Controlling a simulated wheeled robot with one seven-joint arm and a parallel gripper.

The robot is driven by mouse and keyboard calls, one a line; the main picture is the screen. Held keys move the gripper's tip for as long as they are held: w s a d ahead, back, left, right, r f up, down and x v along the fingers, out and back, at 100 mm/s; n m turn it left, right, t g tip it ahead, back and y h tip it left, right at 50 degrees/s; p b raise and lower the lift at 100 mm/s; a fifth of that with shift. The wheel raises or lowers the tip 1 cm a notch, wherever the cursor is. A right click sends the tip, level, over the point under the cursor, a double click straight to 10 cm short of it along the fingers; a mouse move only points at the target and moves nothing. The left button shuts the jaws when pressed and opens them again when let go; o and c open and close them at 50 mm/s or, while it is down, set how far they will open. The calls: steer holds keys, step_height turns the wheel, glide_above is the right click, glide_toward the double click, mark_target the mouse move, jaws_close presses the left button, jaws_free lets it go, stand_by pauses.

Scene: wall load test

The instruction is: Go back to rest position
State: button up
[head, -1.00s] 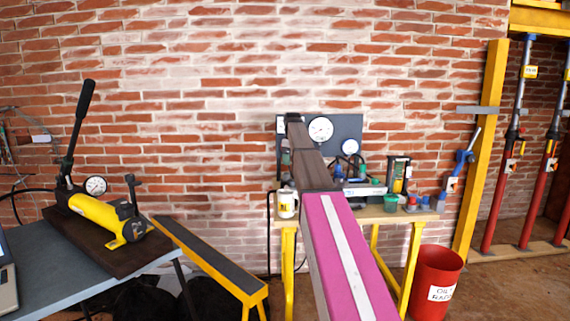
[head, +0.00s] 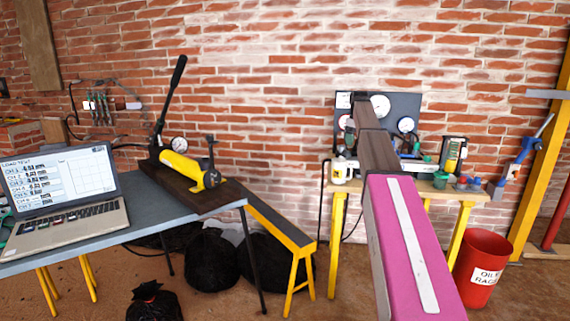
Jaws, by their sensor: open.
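My arm runs forward from the bottom edge, right of the middle, as a pink link with a pale stripe and a dark brown part beyond it. It is stretched towards the wooden bench (head: 455,190) by the brick wall. My gripper cannot be made out; the arm's far end hides it, or it blends with the dark panel (head: 408,110) of gauges behind. I see nothing held.
A white mug (head: 340,172) and small tools stand on the bench. A red bucket (head: 482,268) is at the right. At the left, a grey table (head: 150,228) holds a laptop (head: 62,188) and a yellow hand pump (head: 182,168). Black bags (head: 212,262) lie below.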

steer(key=s+a+f+m, duration=0.2)
steer(key=s+a+f, duration=0.1)
steer(key=s+f, duration=0.7)
steer(key=s+a+f+m, duration=0.1)
steer(key=s+a+f, duration=0.2)
steer(key=s+f, duration=0.65)
steer(key=s+a+f+m, duration=0.2)
steer(key=s+a+f, duration=0.3)
steer(key=f, duration=0.8)
steer(key=s+f+m, duration=0.1)
steer(key=s+f, duration=0.3)
steer(key=s, duration=0.4)
steer(key=s+a+f+m, duration=0.1)
steer(key=s+f, duration=0.4)
steer(key=s, duration=0.3)
steer(key=shift+s+a, duration=0.15)
steer(key=shift+a, duration=0.1)
